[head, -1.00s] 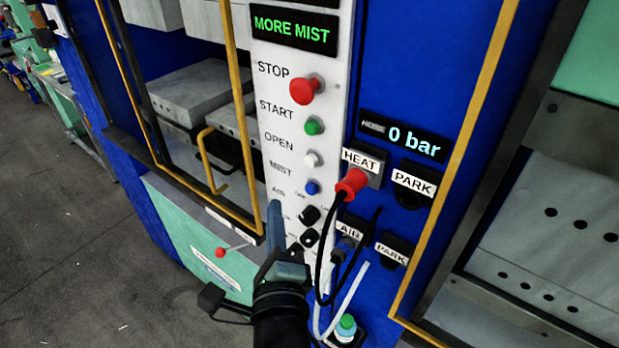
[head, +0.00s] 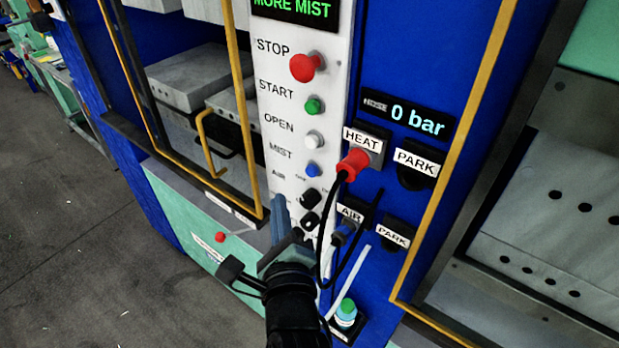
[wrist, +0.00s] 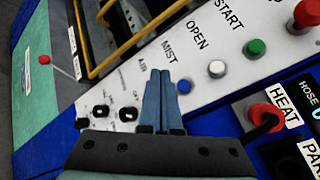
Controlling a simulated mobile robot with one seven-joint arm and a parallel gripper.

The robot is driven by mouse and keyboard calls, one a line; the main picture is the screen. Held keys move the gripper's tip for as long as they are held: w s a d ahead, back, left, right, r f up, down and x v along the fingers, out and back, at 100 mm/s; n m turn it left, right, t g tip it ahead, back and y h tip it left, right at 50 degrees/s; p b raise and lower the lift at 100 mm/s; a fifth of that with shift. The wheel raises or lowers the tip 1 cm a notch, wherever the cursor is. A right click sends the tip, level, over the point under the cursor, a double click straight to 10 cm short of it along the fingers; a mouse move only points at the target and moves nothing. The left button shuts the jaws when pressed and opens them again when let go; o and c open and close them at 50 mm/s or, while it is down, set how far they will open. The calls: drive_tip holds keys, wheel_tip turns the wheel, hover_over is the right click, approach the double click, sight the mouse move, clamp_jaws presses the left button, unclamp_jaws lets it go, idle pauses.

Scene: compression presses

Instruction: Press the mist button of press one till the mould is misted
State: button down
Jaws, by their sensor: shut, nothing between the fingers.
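The blue mist button (head: 313,170) sits on the white control panel (head: 292,100), beside the label MIST. It also shows in the wrist view (wrist: 185,86), just right of my fingertips. My gripper (head: 281,203) is shut and empty, with its blue-grey fingers in front of the panel below and left of the button. In the wrist view my fingers (wrist: 160,75) lie together, pointing toward the MIST label; I cannot tell whether they touch the panel. The display (head: 292,8) reads MORE MIST in green. The mould blocks (head: 195,82) show grey behind the yellow-framed guard.
The red STOP (head: 306,67), green START (head: 314,106) and white OPEN (head: 314,139) buttons are above the mist button. Black AIR knobs (head: 310,197) are below it. The red HEAT plug (head: 353,164) and its black cable hang close to the right. A yellow handle (head: 207,150) stands left.

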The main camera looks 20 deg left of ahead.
drive_tip(key=shift+w+d+b, duration=0.3)
drive_tip(key=shift+w+d, duration=0.05)
drive_tip(key=shift+w, duration=0.5)
drive_tip(key=shift+w+d+b, duration=0.25)
drive_tip(key=shift+w+d, duration=0.05)
drive_tip(key=shift+w, duration=0.6)
drive_tip(key=shift+w+d+b, duration=0.3)
drive_tip(key=shift+w+d, duration=0.05)
drive_tip(key=shift+w, duration=0.5)
drive_tip(key=shift+w, duration=0.15)
drive_tip(key=shift+w+d, duration=0.1)
drive_tip(key=shift+w, duration=0.15)
drive_tip(key=shift+w+d, duration=0.2)
drive_tip(key=shift+w, duration=0.25)
idle(0.6)
idle(0.4)
drive_tip(key=shift+s+a+p, duration=0.35)
drive_tip(key=shift+s+p, duration=0.3)
drive_tip(key=shift+s, duration=0.25)
drive_tip(key=s+p, duration=0.1)
drive_tip(key=s+a+p, duration=0.1)
drive_tip(key=s, duration=0.1)
drive_tip(key=s+p, duration=0.1)
drive_tip(key=shift+s+a, duration=0.35)
